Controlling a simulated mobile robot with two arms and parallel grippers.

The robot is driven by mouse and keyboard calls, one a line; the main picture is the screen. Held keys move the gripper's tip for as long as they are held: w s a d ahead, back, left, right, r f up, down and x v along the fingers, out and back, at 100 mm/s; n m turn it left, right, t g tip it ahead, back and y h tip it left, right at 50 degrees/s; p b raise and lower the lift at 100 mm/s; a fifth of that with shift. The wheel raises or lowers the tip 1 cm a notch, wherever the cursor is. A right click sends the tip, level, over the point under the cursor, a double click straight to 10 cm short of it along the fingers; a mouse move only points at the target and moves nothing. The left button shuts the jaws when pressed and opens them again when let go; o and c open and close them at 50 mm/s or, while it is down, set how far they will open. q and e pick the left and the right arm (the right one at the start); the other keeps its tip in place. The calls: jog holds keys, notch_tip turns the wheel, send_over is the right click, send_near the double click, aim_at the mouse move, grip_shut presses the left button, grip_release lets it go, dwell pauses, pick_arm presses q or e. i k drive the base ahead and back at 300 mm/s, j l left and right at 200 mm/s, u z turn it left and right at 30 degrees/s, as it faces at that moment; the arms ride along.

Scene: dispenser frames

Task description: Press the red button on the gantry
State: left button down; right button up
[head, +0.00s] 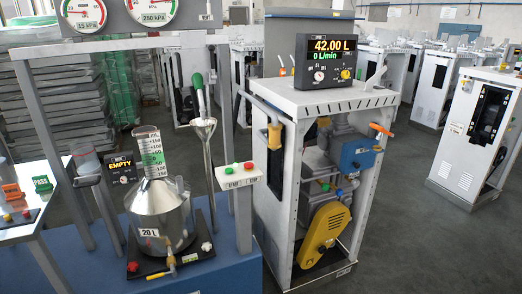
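The grey gantry (40,125) stands at the left, with a crossbeam and upright posts around a steel 20 L can (160,215). A small pale button panel (239,179) sits at its right post. The red button (249,165) is on the right of that panel, beside a green button (228,169). Both buttons are unobstructed; whether either is pressed in cannot be told. Labels under them are too small to read surely. Neither of my grippers shows in the head view.
A dispenser frame (325,100) with a 42.00 L display (325,62) stands close right of the panel. A side table (20,215) is at far left. Grey floor (400,230) is open at right.

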aim_at(248, 165)
jog(key=i+l, duration=0.25)
jog(key=i+l+u, duration=0.1)
jog(key=i+l, duration=0.2)
jog(key=l, duration=0.15)
jog(key=i+l+u, duration=0.1)
jog(key=i+l, duration=0.4)
jog(key=l, duration=0.25)
jog(key=i+l+u, duration=0.1)
jog(key=i+l, duration=0.15)
jog(key=l, duration=0.15)
jog(key=i+l, duration=0.25)
jog(key=l, duration=0.15)
jog(key=u, duration=0.05)
